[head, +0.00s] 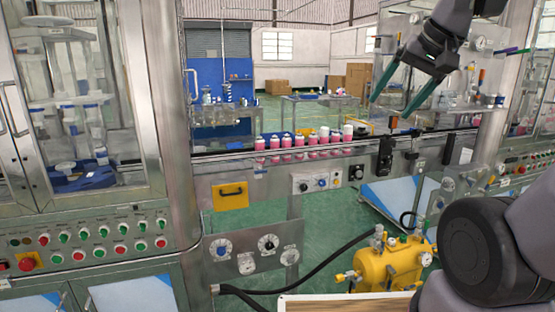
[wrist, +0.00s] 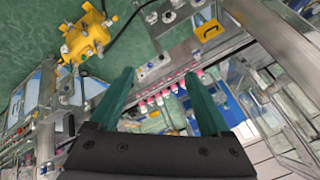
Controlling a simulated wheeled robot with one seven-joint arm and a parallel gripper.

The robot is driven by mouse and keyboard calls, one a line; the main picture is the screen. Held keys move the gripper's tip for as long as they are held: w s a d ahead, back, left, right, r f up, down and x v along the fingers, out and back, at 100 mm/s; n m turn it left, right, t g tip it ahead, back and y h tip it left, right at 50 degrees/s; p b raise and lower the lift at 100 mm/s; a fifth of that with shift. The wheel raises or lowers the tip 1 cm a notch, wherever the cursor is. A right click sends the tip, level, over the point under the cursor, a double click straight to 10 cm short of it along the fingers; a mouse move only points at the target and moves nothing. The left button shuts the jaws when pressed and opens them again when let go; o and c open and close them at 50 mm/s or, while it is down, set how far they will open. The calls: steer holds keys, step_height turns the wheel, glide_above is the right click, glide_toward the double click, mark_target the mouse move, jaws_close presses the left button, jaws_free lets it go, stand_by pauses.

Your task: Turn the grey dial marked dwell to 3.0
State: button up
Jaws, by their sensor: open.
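Several dials sit on the machine front in the head view. The lower plate (head: 256,275) carries a blue dial (head: 221,248), a black dial (head: 268,243) and two pale grey dials, one at lower middle (head: 246,264) and one at right (head: 290,256). A small panel under the conveyor has a black knob (head: 303,186), a blue knob (head: 322,183) and a greyish knob (head: 337,181). I cannot read any label, so I cannot tell which is dwell, nor its setting. My gripper (head: 391,105) is open and empty, high at upper right, apart from all dials. Its green fingers (wrist: 158,73) show in the wrist view.
A row of pink-and-white cans (head: 299,140) stands on the conveyor. A yellow tank (head: 392,264) with a black hose is on the floor at lower right. A yellow handled plate (head: 230,195) is on the machine front. A button panel (head: 104,239) is at left.

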steer(key=shift+s+d+f+m+t+h, duration=0.1)
steer(key=shift+s+d+m+t+h, duration=0.15)
steer(key=shift+s, duration=0.6)
steer(key=shift+s+d+f+m+t+h, duration=0.15)
steer(key=shift+s+d, duration=0.15)
steer(key=shift+s, duration=0.5)
steer(key=shift+r, duration=0.1)
